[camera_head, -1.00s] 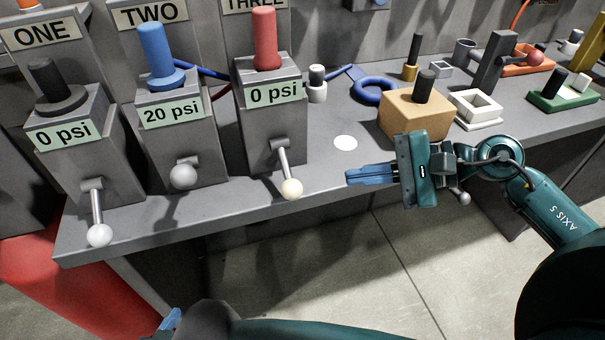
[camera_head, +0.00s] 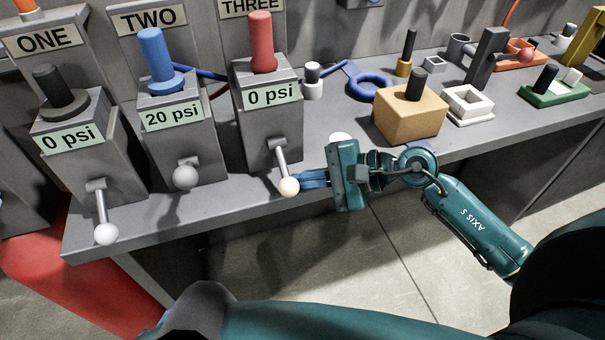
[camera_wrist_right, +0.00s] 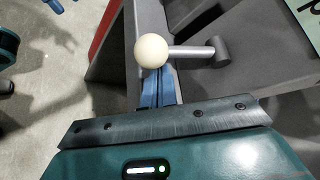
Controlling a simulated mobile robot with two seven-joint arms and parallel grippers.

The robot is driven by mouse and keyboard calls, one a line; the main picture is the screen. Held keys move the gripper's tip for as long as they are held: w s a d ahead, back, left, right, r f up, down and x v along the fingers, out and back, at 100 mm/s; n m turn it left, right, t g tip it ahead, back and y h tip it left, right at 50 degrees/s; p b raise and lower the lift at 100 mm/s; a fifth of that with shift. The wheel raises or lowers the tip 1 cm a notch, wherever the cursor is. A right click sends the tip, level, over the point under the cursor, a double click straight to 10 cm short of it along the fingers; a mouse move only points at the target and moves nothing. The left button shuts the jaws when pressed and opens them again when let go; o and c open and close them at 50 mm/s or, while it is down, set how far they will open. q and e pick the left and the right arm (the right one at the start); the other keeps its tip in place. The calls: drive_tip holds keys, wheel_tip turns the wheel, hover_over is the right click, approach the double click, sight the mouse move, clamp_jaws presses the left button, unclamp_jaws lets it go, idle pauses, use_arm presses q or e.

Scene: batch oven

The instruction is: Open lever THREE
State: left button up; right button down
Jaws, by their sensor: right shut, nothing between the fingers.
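Lever THREE (camera_head: 281,162) is a grey metal rod with a cream ball knob (camera_head: 289,187), hanging down on the front of the grey block labelled THREE and "0 psi". My right gripper (camera_head: 302,180) points left with its blue fingers shut and empty, tips right at the knob. In the right wrist view the knob (camera_wrist_right: 151,50) covers the tips of the blue fingers (camera_wrist_right: 158,88), so I cannot tell whether they touch. My left gripper is not clearly seen; only dark and teal arm parts show at the bottom of the head view.
Lever TWO (camera_head: 186,175) and hanging lever ONE (camera_head: 103,215) are to the left. A tan block (camera_head: 410,117), a white square frame (camera_head: 468,104) and a blue ring (camera_head: 370,86) stand on the bench to the right. The space in front of the bench edge is open floor.

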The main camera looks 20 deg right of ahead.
drive_tip(key=shift+a, duration=0.1)
use_arm(q)
drive_tip(key=shift+r, duration=0.2)
drive_tip(key=shift+r+p, duration=0.2)
drive_tip(key=shift+p, duration=0.1)
use_arm(e)
drive_tip(key=shift+s+r, duration=0.1)
drive_tip(key=shift+r, duration=0.05)
